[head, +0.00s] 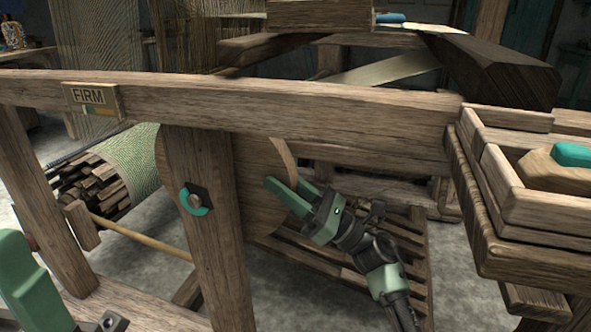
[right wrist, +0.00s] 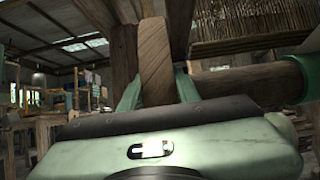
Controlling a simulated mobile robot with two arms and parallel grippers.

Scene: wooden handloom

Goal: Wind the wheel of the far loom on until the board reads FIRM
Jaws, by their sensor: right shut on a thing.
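The board (head: 88,96) on the loom's front beam reads FIRM, with a small coloured gauge strip under it. The wooden wheel (head: 262,165) stands behind a thick post, which hides its left part. My right gripper (head: 286,183) is at the wheel's right edge. In the right wrist view its two green fingers stand on either side of an upright wooden piece (right wrist: 155,65), gripped between them; it looks like part of the wheel. My left gripper (head: 35,280) shows only in part at the lower left, and its jaw opening is unclear.
A wooden tray (head: 535,205) with a teal-topped block (head: 572,155) juts out at the right. A roll of pale green cloth (head: 140,165) lies left of the post. A slatted wooden platform (head: 330,275) lies below my right arm.

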